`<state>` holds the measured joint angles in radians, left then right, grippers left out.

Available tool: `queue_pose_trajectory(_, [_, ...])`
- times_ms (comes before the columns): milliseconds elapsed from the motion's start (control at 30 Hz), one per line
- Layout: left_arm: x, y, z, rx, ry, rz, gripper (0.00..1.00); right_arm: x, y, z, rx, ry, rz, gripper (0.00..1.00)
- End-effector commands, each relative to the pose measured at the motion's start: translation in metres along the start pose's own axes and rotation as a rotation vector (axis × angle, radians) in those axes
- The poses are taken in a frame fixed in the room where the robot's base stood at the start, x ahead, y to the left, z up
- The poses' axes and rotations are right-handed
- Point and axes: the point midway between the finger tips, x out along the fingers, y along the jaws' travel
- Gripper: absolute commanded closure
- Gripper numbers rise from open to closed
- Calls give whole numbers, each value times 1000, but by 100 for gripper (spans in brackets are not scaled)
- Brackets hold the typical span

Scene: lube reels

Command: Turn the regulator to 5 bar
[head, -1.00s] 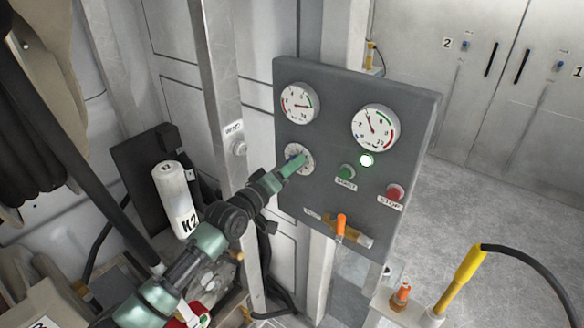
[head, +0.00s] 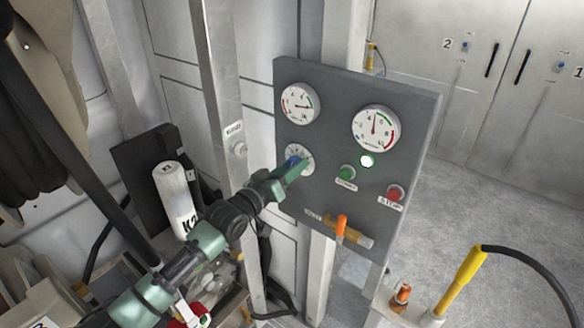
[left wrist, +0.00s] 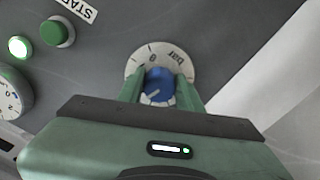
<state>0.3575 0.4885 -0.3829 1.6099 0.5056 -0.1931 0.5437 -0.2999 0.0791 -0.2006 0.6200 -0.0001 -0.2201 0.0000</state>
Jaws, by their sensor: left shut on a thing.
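The regulator is a blue knob (left wrist: 158,84) on a white round dial (left wrist: 134,66) with printed marks. In the head view the dial (head: 307,152) sits at the panel's lower left, partly hidden by my gripper. My left gripper (head: 296,168) is shut on the blue knob, with a green finger on each side of it in the left wrist view. The upper right gauge (head: 376,127) has its needle pointing nearly straight up, between 4 and 6. The upper left gauge (head: 299,104) has its needle pointing right. My right gripper is not in view.
The grey panel (head: 330,110) also carries a lit green lamp (head: 367,161), a green START button (head: 347,173), a red STOP button (head: 394,193) and an orange-handled valve (head: 341,228). A metal post (head: 222,80) stands left of the panel. Open floor lies to the right.

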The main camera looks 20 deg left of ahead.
Motion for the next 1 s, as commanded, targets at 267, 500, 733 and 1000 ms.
queue_pose_trajectory(267, [0, -1, 4, -2, -7, -2, 59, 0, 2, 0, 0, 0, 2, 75])
queue_pose_trajectory(500, [0, 0, 2, -2, -4, -1, 43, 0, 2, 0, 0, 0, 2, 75])
queue_pose_trajectory(733, [-7, -1, 3, -2, -3, -1, 43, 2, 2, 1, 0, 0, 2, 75])
queue_pose_trajectory(1000, [-52, -2, 5, 0, -5, -1, 43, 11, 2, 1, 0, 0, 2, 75])
